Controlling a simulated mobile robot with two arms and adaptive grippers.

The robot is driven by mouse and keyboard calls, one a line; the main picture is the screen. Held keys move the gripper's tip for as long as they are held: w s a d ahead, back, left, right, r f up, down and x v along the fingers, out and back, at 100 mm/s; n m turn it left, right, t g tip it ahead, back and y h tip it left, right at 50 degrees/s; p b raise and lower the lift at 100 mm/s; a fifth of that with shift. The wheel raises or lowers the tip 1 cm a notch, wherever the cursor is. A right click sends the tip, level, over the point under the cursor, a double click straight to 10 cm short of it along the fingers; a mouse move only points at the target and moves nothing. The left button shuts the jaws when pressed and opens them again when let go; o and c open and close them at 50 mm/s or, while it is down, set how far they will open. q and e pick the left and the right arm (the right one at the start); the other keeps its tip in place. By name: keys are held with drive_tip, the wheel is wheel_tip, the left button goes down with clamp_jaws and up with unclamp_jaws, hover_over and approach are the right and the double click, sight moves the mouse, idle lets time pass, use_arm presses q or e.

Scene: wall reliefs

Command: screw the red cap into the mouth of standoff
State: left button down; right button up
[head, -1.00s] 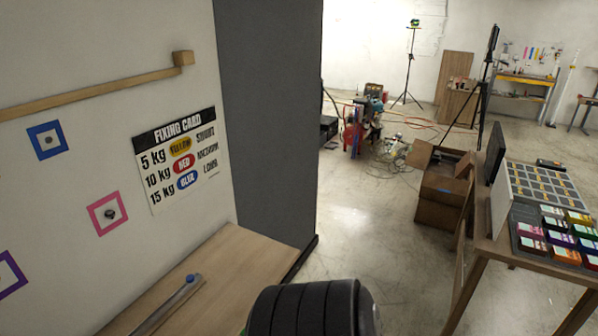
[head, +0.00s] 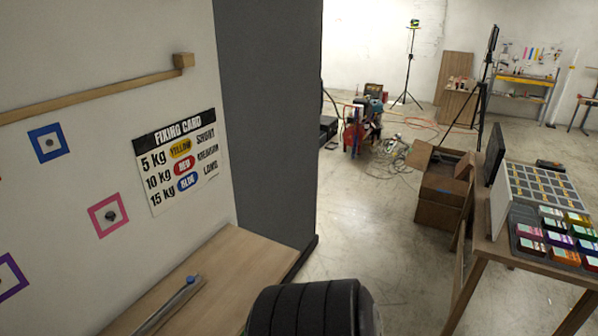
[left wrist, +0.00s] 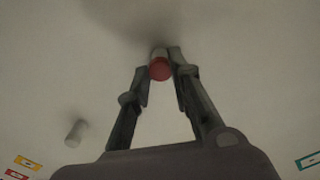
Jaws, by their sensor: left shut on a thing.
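In the left wrist view, the red cap (left wrist: 160,69) is between the fingertips of my left gripper (left wrist: 161,68), which is shut on it. Its round red face points toward the camera. Just behind it shows a short piece of a pale standoff (left wrist: 158,52) in front of the pale wall; whether the cap is inside its mouth or only against it cannot be told. A second pale standoff (left wrist: 75,132) sticks out at the lower left, clear of the gripper. The cap and both grippers are out of the head view.
In the head view, the wall carries a fixing card (head: 178,160), a blue square frame (head: 48,142), a pink one (head: 109,215) and a wooden rail (head: 90,95). A metal bar with a blue end (head: 170,303) lies on a wooden ledge (head: 235,262).

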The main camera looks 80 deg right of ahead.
use_arm(q)
drive_tip(key=m+p, duration=0.1)
drive_tip(key=m, duration=0.3)
drive_tip(key=shift+m+p, duration=0.3)
drive_tip(key=shift+p, duration=0.1)
drive_tip(key=c, duration=1.7)
unclamp_jaws()
drive_tip(key=shift+f, duration=0.1)
drive_tip(key=n+p, duration=0.1)
drive_tip(key=n, duration=1.9)
drive_tip(key=shift+n, duration=0.3)
drive_tip(key=shift+c, duration=0.4)
